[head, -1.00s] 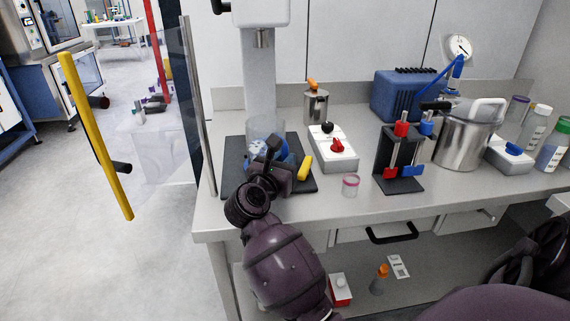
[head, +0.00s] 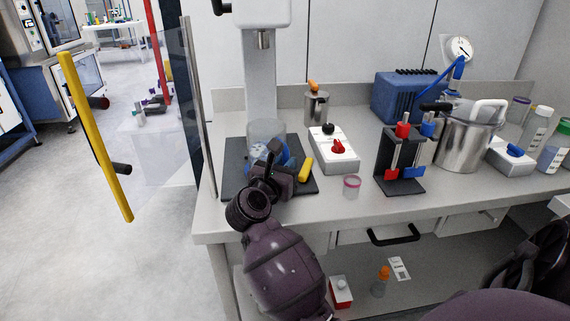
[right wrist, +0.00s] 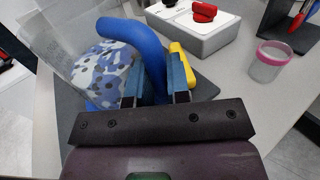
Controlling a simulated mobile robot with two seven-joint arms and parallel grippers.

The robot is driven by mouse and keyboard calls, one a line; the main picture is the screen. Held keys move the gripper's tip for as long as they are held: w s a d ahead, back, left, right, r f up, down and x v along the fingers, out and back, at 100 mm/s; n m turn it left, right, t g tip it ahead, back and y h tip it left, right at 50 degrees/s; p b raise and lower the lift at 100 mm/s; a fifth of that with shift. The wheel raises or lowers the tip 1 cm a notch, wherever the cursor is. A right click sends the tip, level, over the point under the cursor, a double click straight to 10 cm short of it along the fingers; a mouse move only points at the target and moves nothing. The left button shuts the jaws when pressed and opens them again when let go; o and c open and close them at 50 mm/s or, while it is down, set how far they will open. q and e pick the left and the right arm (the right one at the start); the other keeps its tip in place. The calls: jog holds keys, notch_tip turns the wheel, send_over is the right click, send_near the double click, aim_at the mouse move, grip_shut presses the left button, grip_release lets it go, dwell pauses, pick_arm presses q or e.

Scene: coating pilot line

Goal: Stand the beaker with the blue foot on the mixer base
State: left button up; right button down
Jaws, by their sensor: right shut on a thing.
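The clear beaker (head: 266,131) has a blue handle and a blue-and-white mottled lower part; its blue foot is mostly hidden. In the right wrist view its blue handle (right wrist: 148,45) rises between the fingers, and the mottled part (right wrist: 103,68) is at left. My right gripper (head: 272,172) is shut on the handle, in front of the beaker. The mixer base is a dark flat plate (head: 234,180) below the mixer column. The beaker appears over this plate, under the mixer head; I cannot tell whether it touches the plate. My left gripper is not in view.
A yellow piece (head: 305,169) is at the plate's right side. A white control box (head: 334,158) with red and black knobs, a pink-rimmed jar (head: 351,187) and a black stand (head: 399,182) stand to the right. A clear panel (head: 170,130) is at left.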

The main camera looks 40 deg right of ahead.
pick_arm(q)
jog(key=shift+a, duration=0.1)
pick_arm(e)
jog(key=c, duration=1)
grip_release()
jog(key=shift+f, duration=0.1)
